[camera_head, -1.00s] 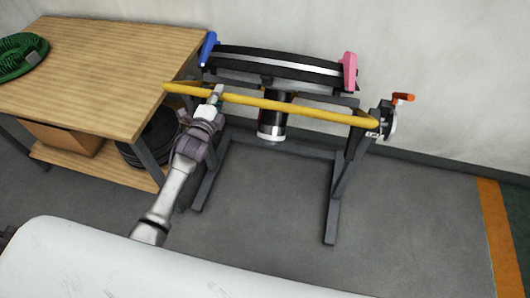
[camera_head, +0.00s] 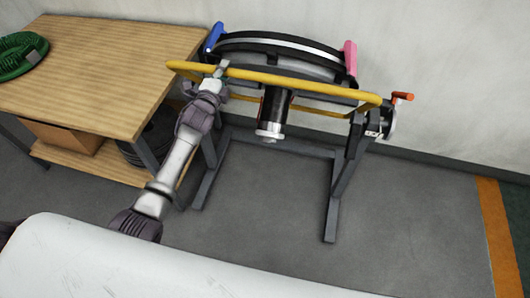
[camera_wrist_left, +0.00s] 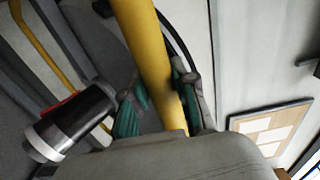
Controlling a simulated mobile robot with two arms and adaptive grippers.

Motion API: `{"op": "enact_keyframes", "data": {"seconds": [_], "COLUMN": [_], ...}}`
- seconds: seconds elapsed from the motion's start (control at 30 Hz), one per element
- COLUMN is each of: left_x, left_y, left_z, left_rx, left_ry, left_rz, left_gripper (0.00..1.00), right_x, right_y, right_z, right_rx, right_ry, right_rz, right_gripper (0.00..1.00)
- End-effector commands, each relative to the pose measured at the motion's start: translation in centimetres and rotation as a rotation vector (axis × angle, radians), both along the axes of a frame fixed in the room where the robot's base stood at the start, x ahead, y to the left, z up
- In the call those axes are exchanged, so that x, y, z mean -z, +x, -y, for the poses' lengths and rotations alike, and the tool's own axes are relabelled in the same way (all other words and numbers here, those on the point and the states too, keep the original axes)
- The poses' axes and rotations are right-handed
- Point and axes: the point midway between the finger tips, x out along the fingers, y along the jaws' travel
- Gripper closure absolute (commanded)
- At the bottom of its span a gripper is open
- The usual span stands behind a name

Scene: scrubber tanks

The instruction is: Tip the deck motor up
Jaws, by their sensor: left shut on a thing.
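The deck (camera_head: 285,62) is a dark curved unit on a grey stand, with its black, silver-ended motor (camera_head: 271,112) hanging below it, tilted. A yellow bar (camera_head: 310,85) runs across the deck's front. My left gripper (camera_head: 221,70) is shut on the yellow bar near its left end. In the left wrist view, the two green-padded fingers (camera_wrist_left: 162,102) close around the yellow bar (camera_wrist_left: 150,50), with the motor (camera_wrist_left: 75,118) to the left. My right gripper is not in view.
A blue lever (camera_head: 214,37) and a pink lever (camera_head: 350,57) stand at the deck's ends. A wooden table (camera_head: 100,70) with a green coil (camera_head: 17,55) stands left. The floor in front is clear.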

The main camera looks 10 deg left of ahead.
Motion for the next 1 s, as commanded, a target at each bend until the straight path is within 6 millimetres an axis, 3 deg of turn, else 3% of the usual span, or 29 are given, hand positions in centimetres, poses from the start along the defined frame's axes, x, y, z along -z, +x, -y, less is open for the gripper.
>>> {"op": "enact_keyframes", "data": {"seconds": [0.17, 0.7, 1.0], "left_x": [-0.3, -3.2, -3.5], "left_y": [0.2, 6.2, 6.6], "left_z": [0.0, 0.3, 0.3], "left_rx": [0.001, 0.002, 0.001], "left_ry": [0.001, 0.002, 0.001], "left_rz": [0.006, 0.007, 0.006], "left_gripper": [1.00, 1.00, 1.00], "right_x": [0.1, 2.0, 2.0], "right_y": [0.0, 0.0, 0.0], "right_z": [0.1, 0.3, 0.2], "right_rx": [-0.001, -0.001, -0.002], "right_ry": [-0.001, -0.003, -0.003], "right_rz": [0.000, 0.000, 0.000], "right_gripper": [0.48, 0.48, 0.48]}}
